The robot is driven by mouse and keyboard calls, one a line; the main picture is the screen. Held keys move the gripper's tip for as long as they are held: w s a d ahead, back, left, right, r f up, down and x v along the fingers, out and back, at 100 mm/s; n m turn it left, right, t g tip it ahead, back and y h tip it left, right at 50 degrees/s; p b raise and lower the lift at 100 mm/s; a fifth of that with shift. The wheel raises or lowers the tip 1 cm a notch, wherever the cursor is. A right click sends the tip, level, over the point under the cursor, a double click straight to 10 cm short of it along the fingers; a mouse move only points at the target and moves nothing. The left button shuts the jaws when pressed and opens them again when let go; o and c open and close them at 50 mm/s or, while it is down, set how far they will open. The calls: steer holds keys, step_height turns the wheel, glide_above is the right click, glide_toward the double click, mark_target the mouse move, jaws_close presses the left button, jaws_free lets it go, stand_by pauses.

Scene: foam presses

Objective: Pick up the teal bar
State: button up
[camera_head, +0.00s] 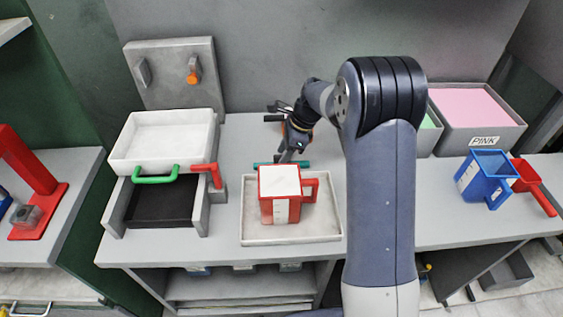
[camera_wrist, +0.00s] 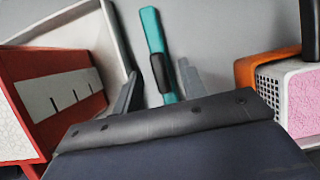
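The teal bar (camera_wrist: 154,40) lies on the grey worktop, with a dark band around part of it. In the head view the teal bar (camera_head: 304,163) lies crosswise just behind the red jug, its middle partly hidden by my gripper (camera_head: 287,157). In the wrist view my gripper (camera_wrist: 158,84) has its two fingers apart, one on each side of the bar, with gaps showing. The gripper points down at the bar and looks empty. I cannot tell its exact height above the worktop.
A red jug (camera_head: 268,212) with white contents stands on a pale tray (camera_head: 331,229) close in front of the bar. A white tray with a green handle (camera_head: 155,179) is at left. A blue jug (camera_head: 470,181), red scoop (camera_head: 536,188) and pink-filled bin (camera_head: 493,140) are at right.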

steer(key=shift+x, duration=1.05)
jaws_close()
